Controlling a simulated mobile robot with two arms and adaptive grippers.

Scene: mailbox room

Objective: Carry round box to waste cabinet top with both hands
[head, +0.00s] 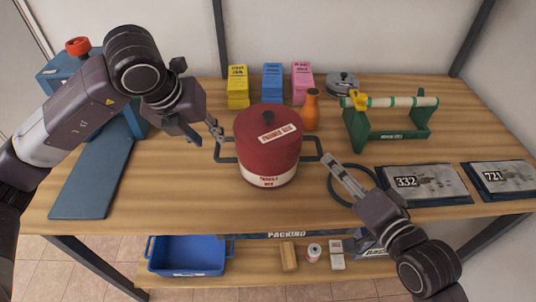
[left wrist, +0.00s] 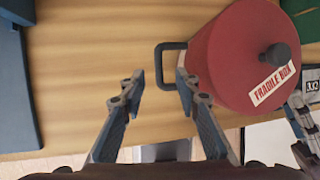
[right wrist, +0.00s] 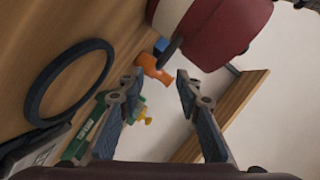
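The red round box (head: 268,145) with a dark lid knob and a "FRAGILE BOX" label stands upright on the wooden table, with a dark loop handle on each side. My left gripper (head: 204,133) is open and empty beside the left handle (head: 226,150). In the left wrist view that handle (left wrist: 168,60) lies just beyond the open fingertips (left wrist: 159,86). My right gripper (head: 340,168) is near the right handle, to the right of the box. In the right wrist view its fingers (right wrist: 158,82) are apart, with the handle (right wrist: 171,48) beyond them. No waste cabinet is identifiable.
Yellow (head: 238,88), blue (head: 272,84) and pink (head: 301,82) boxes and an orange bottle (head: 311,110) stand behind. A green roll holder (head: 388,130), black ring (head: 333,190) and numbered packets (head: 425,185) are at right. A blue bin (head: 187,255) sits below.

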